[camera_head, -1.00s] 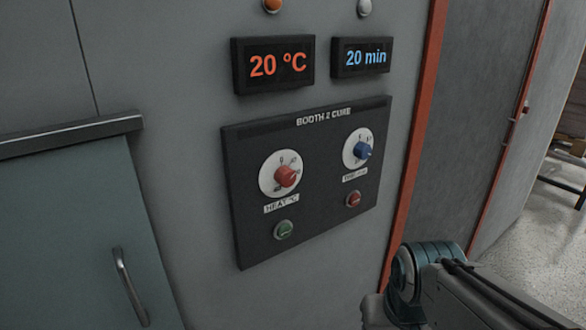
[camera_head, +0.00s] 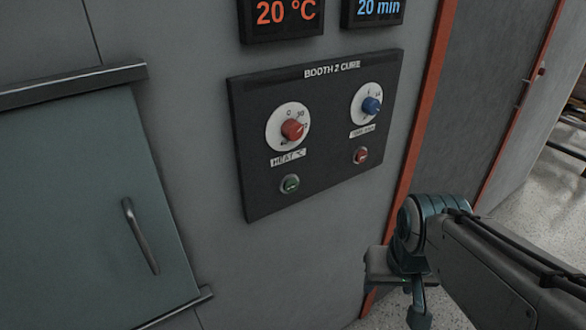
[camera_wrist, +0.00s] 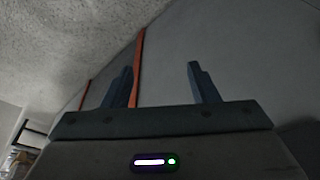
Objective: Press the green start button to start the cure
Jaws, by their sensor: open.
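The green button (camera_head: 290,184) sits at the lower left of the black "BOOTH 2 CURE" panel (camera_head: 260,202), below the red heat knob (camera_head: 293,130). A red button (camera_head: 361,155) sits at the lower right, below the blue time knob (camera_head: 372,106). My gripper shows in the wrist view (camera_wrist: 162,85) with its two fingers spread apart and nothing between them. In the head view my arm is at the lower right, below and right of the panel, clear of the green button. The buttons do not show in the wrist view.
Displays above the panel read 20 °C (camera_head: 284,13) and 20 min (camera_head: 374,9). A teal door (camera_head: 80,190) with a handle (camera_head: 140,236) is at the left. An orange strip (camera_head: 409,155) edges the wall right of the panel. Floor shows at the far right.

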